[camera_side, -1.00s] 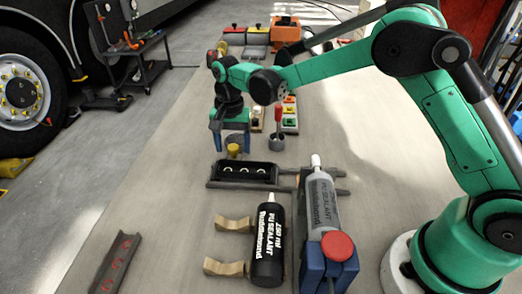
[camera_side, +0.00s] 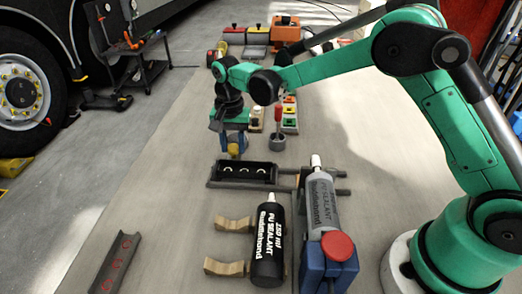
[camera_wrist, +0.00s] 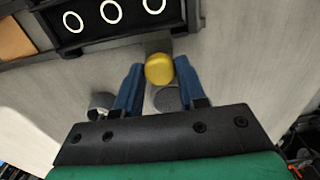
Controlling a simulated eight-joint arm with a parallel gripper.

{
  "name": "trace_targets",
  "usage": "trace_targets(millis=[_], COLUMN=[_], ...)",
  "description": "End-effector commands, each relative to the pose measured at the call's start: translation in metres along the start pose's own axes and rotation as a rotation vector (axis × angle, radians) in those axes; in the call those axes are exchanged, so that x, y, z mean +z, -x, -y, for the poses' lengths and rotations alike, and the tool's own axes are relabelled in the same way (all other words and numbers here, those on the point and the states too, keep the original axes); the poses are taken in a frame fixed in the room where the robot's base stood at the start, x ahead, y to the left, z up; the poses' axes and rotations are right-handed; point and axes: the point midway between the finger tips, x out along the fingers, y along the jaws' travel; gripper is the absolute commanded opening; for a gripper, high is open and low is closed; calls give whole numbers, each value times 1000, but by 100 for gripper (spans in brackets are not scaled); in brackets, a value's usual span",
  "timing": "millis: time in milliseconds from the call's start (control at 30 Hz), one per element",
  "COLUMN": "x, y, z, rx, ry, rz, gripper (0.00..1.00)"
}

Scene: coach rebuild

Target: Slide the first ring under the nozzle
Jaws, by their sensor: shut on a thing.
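A black tray (camera_side: 213,176) with three white rings lies across the table, left of the nozzle. The rings (camera_wrist: 111,12) also show in the wrist view. A yellow knob (camera_side: 234,149) sits at the tray's far side. My gripper (camera_wrist: 159,70) has its blue fingers shut on the yellow knob (camera_wrist: 159,69), one finger on each side. The white nozzle (camera_side: 316,161) tops a grey sealant cartridge (camera_side: 323,200) held in a blue stand (camera_side: 326,270) with a red knob. The nozzle stands to the right of the tray and all its rings.
A dark channel with red circles (camera_side: 115,264) lies at the front left. A grey cup (camera_side: 277,142) with a red-handled tool stands behind the tray. The table left of the tray is clear.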

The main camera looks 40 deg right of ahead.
Motion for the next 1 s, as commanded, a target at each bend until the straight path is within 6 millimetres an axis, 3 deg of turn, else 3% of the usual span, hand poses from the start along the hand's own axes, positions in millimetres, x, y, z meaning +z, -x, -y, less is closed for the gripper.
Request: trace_targets(millis=[867, 1000], x=[0, -1], y=[1, 1], z=[0, -14], rx=[0, 0], ry=[0, -4], rz=[0, 0], gripper=[0, 0])
